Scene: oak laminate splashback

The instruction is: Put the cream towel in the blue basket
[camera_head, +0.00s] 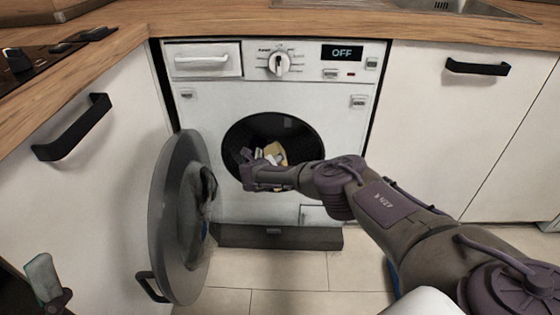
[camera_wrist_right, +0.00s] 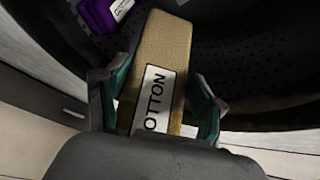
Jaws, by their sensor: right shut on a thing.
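The cream towel (camera_wrist_right: 163,55) is a folded block with a white label reading "OTTON" in the right wrist view. It also shows as a small tan patch in the washing machine's drum opening (camera_head: 275,153). My right gripper (camera_head: 250,160) is at the drum opening; its two fingers (camera_wrist_right: 158,103) are shut on the towel, one on each side. A sliver of blue (camera_head: 393,278) shows on the floor behind my right arm; it may be the blue basket, mostly hidden. Part of my left gripper (camera_head: 45,278) shows at the lower left, its opening unclear.
A purple labelled item (camera_wrist_right: 105,12) lies deeper in the drum. The washing machine's round door (camera_head: 170,215) stands open on the left. White cupboards with black handles flank the machine, under a wooden worktop (camera_head: 400,24). Tiled floor (camera_head: 290,270) in front is clear.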

